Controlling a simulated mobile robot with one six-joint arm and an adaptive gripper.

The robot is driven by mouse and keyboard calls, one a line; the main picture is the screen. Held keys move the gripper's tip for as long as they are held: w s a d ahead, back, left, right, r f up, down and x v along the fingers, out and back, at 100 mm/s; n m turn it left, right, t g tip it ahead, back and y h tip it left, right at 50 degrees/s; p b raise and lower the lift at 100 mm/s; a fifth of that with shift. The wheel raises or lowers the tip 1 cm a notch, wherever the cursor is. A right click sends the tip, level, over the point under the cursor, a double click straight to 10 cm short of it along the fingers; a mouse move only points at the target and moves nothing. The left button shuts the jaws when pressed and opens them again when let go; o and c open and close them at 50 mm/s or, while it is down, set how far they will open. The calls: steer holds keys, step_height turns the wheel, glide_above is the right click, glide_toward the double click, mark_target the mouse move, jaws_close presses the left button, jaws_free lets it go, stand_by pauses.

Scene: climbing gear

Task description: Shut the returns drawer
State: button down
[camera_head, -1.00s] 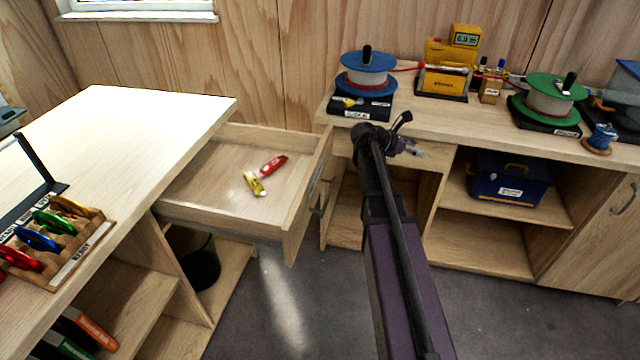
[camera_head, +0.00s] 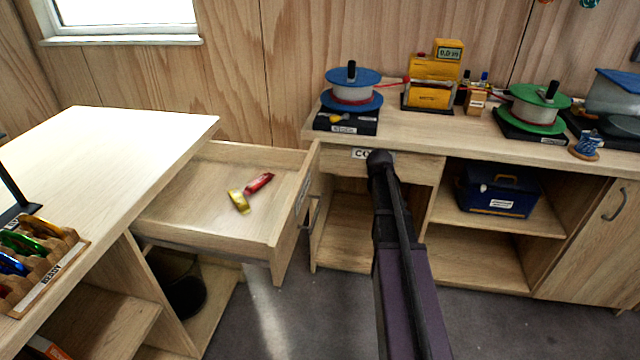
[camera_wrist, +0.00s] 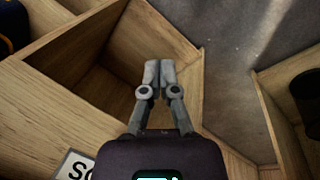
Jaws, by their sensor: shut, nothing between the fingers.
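The drawer (camera_head: 284,230) stands pulled out from the left bench toward the right. Its front carries a grey handle (camera_head: 315,212) and a label too oblique to read. A red packet (camera_head: 259,182) and a yellow packet (camera_head: 239,201) lie inside it. My gripper (camera_wrist: 152,68) is shut and empty in the wrist view, over an open wooden compartment and the grey floor. In the head view my arm hides the gripper; the arm's end is to the right of the drawer front, in front of the back bench. I cannot tell the gripper's exact distance from the drawer.
The back bench (camera_head: 460,130) holds a blue reel (camera_head: 352,90), a yellow device (camera_head: 432,82) and a green reel (camera_head: 538,107). A blue box (camera_head: 498,192) sits on its shelf. A black bin (camera_head: 178,285) stands under the drawer. Grey floor (camera_head: 310,310) lies open between the benches.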

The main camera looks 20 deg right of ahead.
mark_target(313, 177)
steer(key=w+a+m+t+y+b, duration=0.2)
steer(key=a+m+t+y+b, duration=0.15)
steer(key=a+m+y, duration=0.8)
steer(key=d+r+m+t+y+b, duration=0.2)
steer(key=r+m+y, duration=0.1)
steer(key=m, duration=0.4)
steer(key=s+d+r+m+t+y+b, duration=0.1)
steer(key=d+r+m+t+y+b, duration=0.1)
steer(key=r+m+y, duration=0.2)
step_height(313, 177, up, 3)
steer(key=m, duration=0.4)
steer(key=shift+d+f+t+b, duration=0.2)
steer(key=shift+d+t+b, duration=0.1)
steer(key=shift+t, duration=0.05)
steer(key=shift+w+a, duration=0.1)
steer(key=shift+a, duration=0.1)
steer(key=x, duration=1.3)
steer(key=shift+w+a+r, duration=0.1)
steer(key=shift+w+a, duration=0.1)
steer(key=shift+a, duration=0.1)
steer(key=shift+w, duration=0.1)
